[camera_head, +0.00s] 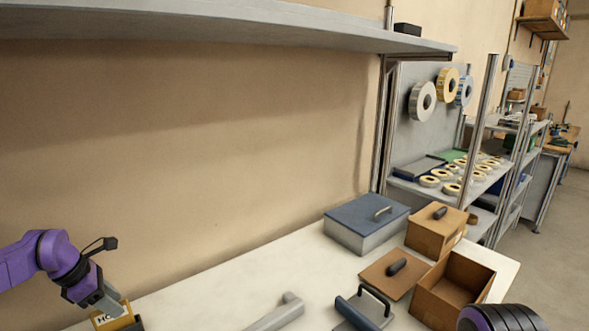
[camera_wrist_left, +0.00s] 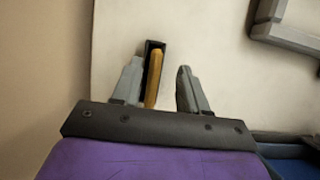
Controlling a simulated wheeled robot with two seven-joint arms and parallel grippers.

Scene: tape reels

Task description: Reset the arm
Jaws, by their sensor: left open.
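My left gripper (camera_head: 112,304) is at the lower left, pointing down at the white table. The left wrist view shows its two grey fingers (camera_wrist_left: 159,65) spread apart. A yellow item with dark lettering (camera_head: 106,320) sits below the fingers in a black holder. In the left wrist view the yellow item (camera_wrist_left: 154,72) appears as a narrow upright strip between the fingers, nearer the left finger, with no clear grip on it. Its exact distance from the fingers cannot be told. Part of my right arm shows at the bottom right; its gripper is out of view.
The white table (camera_head: 213,295) holds a blue-lidded grey box (camera_head: 367,224), a closed brown box (camera_head: 436,230), an open brown box (camera_head: 453,289), a loose brown lid (camera_head: 395,274) and a grey tool (camera_head: 277,313). Tape reels (camera_head: 423,101) hang behind. A shelf (camera_head: 220,27) overhangs the table.

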